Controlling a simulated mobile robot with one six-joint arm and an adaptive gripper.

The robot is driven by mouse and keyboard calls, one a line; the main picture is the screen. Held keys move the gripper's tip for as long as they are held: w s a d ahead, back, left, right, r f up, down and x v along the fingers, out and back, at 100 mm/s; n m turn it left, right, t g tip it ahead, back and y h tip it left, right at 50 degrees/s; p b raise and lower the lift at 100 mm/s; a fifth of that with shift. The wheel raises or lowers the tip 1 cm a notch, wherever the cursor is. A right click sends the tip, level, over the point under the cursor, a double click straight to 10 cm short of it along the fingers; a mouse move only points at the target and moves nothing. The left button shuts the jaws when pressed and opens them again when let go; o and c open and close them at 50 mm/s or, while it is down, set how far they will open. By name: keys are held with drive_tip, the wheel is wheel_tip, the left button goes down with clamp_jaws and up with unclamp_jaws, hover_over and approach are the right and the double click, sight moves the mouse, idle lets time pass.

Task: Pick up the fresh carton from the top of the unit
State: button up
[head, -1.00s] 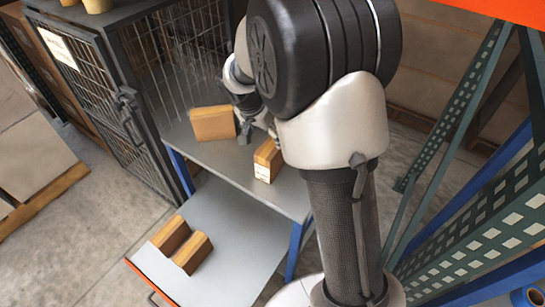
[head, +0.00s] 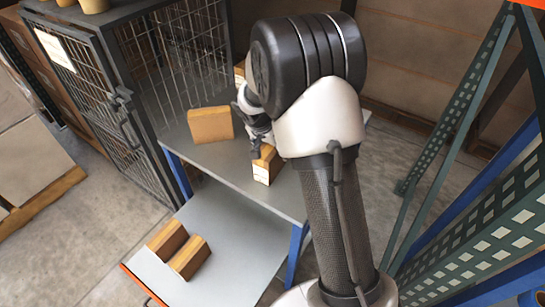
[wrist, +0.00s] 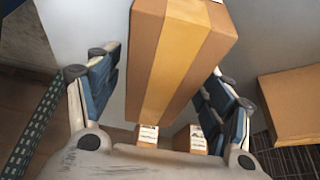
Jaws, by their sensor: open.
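A brown carton (head: 264,166) with a white label on its end stands on the grey top of the unit (head: 228,172), near its front right. My gripper (head: 257,148) is right at this carton's upper end in the head view. In the wrist view, my gripper (wrist: 163,70) is open, with its blue-padded fingers on either side of a carton (wrist: 178,50) with a lighter tape band. I cannot tell whether the pads touch it. A second carton (head: 210,124) stands farther left on the top. A third (head: 239,74) is partly hidden behind my arm. Nothing readable tells which carton is fresh.
Two cartons (head: 169,239) (head: 190,257) lie on a lower grey platform (head: 225,265) in front. A wire cage (head: 175,55) with a door borders the unit on the left. A green and blue rack frame (head: 470,240) stands at the right.

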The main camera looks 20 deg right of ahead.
drive_tip(key=shift+f, duration=0.25)
idle(0.4)
drive_tip(key=shift+c, duration=0.2)
drive_tip(key=c, duration=1.5)
